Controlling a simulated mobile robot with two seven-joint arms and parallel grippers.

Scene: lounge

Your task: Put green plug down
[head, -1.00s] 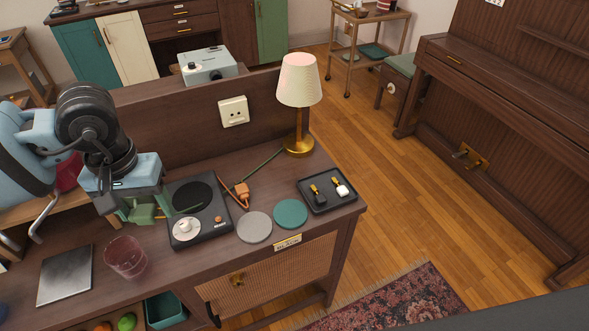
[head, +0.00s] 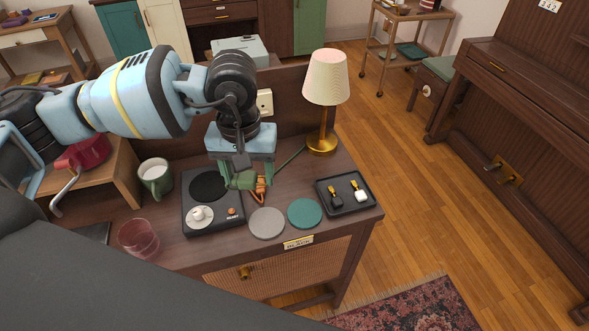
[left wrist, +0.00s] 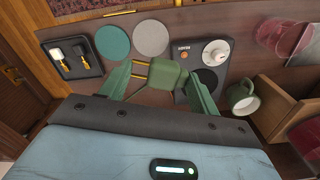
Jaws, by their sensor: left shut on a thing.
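In the left wrist view the gripper (left wrist: 160,74) is shut on the green plug (left wrist: 166,78), a blocky dark green body with brass prongs pointing left. In the head view the plug is hard to tell from the green fingers. The cream wall socket (head: 265,102) on the back board is partly hidden by my arm. My right gripper is not in view.
A black tray (head: 373,202) holds a black and a white plug. A grey coaster (head: 267,223), teal coaster (head: 305,213) and lamp (head: 326,80) stand nearby. The black device (head: 189,222), green mug (head: 156,177) and pink glass (head: 138,239) are to the left.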

